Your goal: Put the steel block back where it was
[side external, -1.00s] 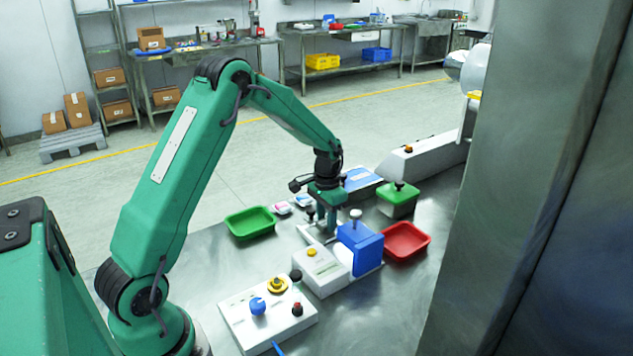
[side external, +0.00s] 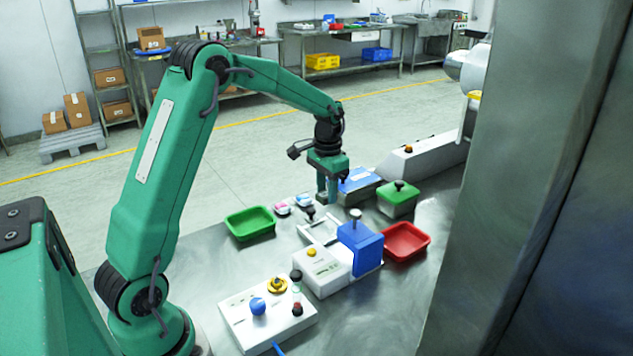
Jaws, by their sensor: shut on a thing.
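My gripper (side external: 327,190) points down above the bench, shut, its fingers close together. It is raised over the back of a white slotted fixture (side external: 320,229) with a black knob (side external: 310,212). The steel block is in its grip, but the fingers hide it almost wholly and its shape cannot be made out. A blue box (side external: 360,244) with a pale knob on top stands to the right of the fixture. A white unit with a yellow button (side external: 311,252) stands in front of the fixture.
A green tray (side external: 250,223) lies to the left, a red tray (side external: 406,241) to the right. A green box (side external: 398,199) and a blue-topped unit (side external: 358,181) stand behind. A control panel (side external: 267,318) with coloured knobs is in front. Bare bench shows between the green tray and the panel.

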